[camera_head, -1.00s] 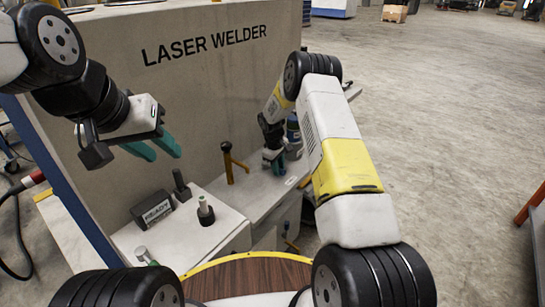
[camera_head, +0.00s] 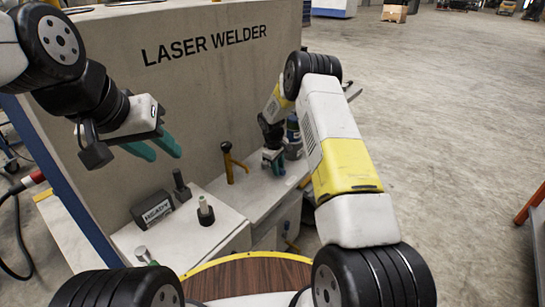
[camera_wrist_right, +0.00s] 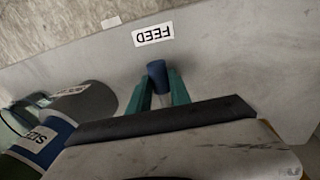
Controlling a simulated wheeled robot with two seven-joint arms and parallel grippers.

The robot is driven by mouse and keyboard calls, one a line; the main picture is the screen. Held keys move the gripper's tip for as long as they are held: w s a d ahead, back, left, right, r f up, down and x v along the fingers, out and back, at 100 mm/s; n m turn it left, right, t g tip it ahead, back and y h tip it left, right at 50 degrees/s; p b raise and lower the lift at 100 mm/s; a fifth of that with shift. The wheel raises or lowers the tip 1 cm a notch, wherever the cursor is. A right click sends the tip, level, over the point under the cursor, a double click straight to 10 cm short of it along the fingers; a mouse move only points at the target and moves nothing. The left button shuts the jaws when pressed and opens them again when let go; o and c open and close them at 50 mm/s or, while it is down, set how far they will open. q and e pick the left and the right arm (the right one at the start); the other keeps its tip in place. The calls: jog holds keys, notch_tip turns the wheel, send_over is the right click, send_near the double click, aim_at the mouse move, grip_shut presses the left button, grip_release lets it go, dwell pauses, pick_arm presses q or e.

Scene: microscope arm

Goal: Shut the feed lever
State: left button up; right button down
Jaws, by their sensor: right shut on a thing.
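The feed lever (camera_wrist_right: 157,72) shows in the right wrist view as a blue-topped knob on a lighter stem, beside a white FEED label (camera_wrist_right: 153,34). My right gripper (camera_wrist_right: 158,92) has its green fingers on both sides of the knob and is shut on it. In the head view my right gripper (camera_head: 275,163) is low over the grey ledge of the laser welder (camera_head: 190,100), and the knob cannot be made out there. My left gripper (camera_head: 155,148) hangs in the air at the left, its green fingers apart and empty.
A yellow-brown lever (camera_head: 230,162) stands left of my right gripper. A dark block with a white label (camera_head: 153,209) and short posts stand on the near ledge. Labelled cylinders (camera_wrist_right: 80,104) are close beside my right gripper. A round wooden top (camera_head: 250,278) is in front.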

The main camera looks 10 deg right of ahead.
jog(key=shift+s+a+m+g, duration=0.15)
jog(key=shift+s+a+m, duration=0.25)
jog(key=shift+m, duration=0.4)
jog(key=shift+s+a+m+g, duration=0.15)
jog(key=shift+a+m, duration=0.3)
jog(key=shift+m, duration=0.35)
jog(key=m, duration=0.1)
jog(key=a+m, duration=0.1)
jog(key=shift+s+a+m+h, duration=0.25)
jog(key=shift+a+m+h, duration=0.05)
jog(key=a+m, duration=0.1)
jog(key=a+m+g, duration=0.1)
jog(key=m, duration=0.1)
jog(key=shift+s, duration=0.1)
jog(key=shift+w+a+m+g, duration=0.15)
jog(key=shift+a+m, duration=0.35)
jog(key=shift+m, duration=0.35)
jog(key=shift+w+a+m+g, duration=0.15)
jog(key=shift+a+m, duration=0.3)
jog(key=shift+m, duration=0.4)
jog(key=shift+s, duration=0.1)
jog(key=c, duration=1.2)
grip_release()
